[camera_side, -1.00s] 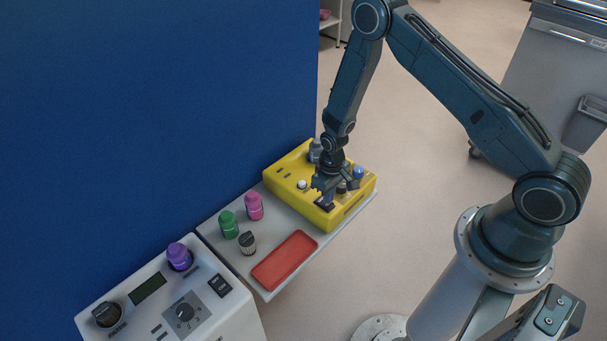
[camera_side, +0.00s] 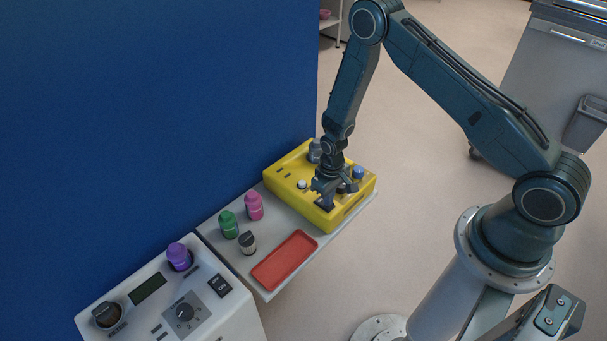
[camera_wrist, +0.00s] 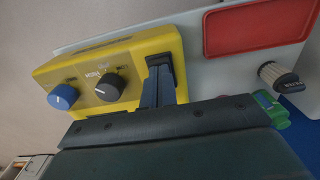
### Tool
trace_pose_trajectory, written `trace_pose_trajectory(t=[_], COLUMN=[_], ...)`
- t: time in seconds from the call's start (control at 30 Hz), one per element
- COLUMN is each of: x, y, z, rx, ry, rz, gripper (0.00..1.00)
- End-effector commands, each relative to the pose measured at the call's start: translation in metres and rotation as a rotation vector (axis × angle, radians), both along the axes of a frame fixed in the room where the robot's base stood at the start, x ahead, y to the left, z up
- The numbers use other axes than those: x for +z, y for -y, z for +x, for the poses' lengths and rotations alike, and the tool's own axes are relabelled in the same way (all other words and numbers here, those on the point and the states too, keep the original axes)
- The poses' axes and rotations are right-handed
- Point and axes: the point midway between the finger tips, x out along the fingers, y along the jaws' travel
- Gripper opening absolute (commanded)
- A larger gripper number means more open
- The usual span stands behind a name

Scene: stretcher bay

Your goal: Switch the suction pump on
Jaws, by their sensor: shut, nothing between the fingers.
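A yellow box (camera_side: 290,172), likely the suction pump, stands at the far end of the grey shelf. In the wrist view the yellow box (camera_wrist: 82,62) shows a blue knob (camera_wrist: 62,96), a black knob (camera_wrist: 108,88) and a black rocker switch (camera_wrist: 158,60). My gripper (camera_side: 326,204) is shut and empty, pointing down at the box's near corner. Its fingers (camera_wrist: 159,82) are right at the rocker switch and cover part of it. I cannot tell whether they touch it or which way the rocker is tilted.
A white device (camera_side: 215,315) with knobs and a rocker switch is at the lower left. A blue panel (camera_side: 150,110) rises behind.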

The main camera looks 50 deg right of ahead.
Motion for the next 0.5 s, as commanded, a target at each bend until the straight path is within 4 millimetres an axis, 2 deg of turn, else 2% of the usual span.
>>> trace_pose_trajectory(t=[0.5], x=[-0.0055], y=[0.0000], z=[-0.0001], rx=[0.000], ry=[0.000], rz=[0.000], gripper=[0.00])
